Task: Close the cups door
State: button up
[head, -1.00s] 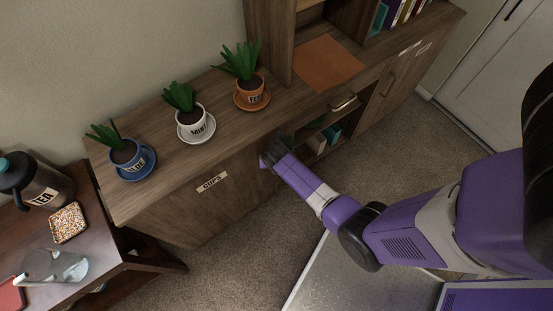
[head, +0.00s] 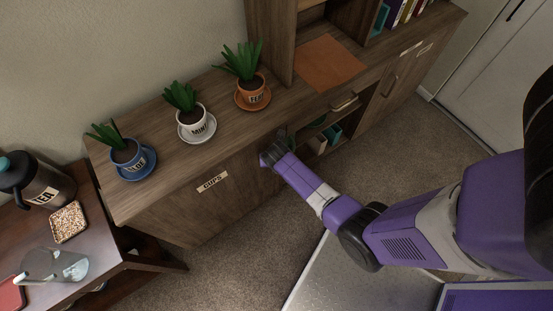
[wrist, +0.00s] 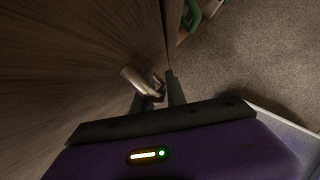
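The cups door (head: 225,200) is the brown wooden front with the CUPS label (head: 212,182), on the left part of the low cabinet. It looks flush or nearly flush with the cabinet front; a small gap cannot be ruled out. My gripper (head: 266,160) is at the door's right edge in the head view. In the wrist view, the door (wrist: 75,60) fills the left side. Its metal handle (wrist: 135,78) reaches in between the fingertips of my gripper (wrist: 157,92). The fingers are apart, and I see no clear grip on the handle.
Potted plants stand on the cabinet top (head: 215,142). A dark side table (head: 105,245) with a tea jug (head: 38,188) stands at the left. Carpet (head: 230,260) in front of the door is clear.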

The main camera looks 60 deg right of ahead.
jog(key=shift+w+a+r, duration=0.2)
jog(key=shift+w+r, duration=0.05)
jog(key=shift+w, duration=0.15)
jog(key=shift+r, duration=0.25)
jog(key=s+p+v, duration=0.1)
jog(key=v, duration=0.6)
jog(key=shift+s+f, duration=0.1)
jog(key=shift+f, duration=0.05)
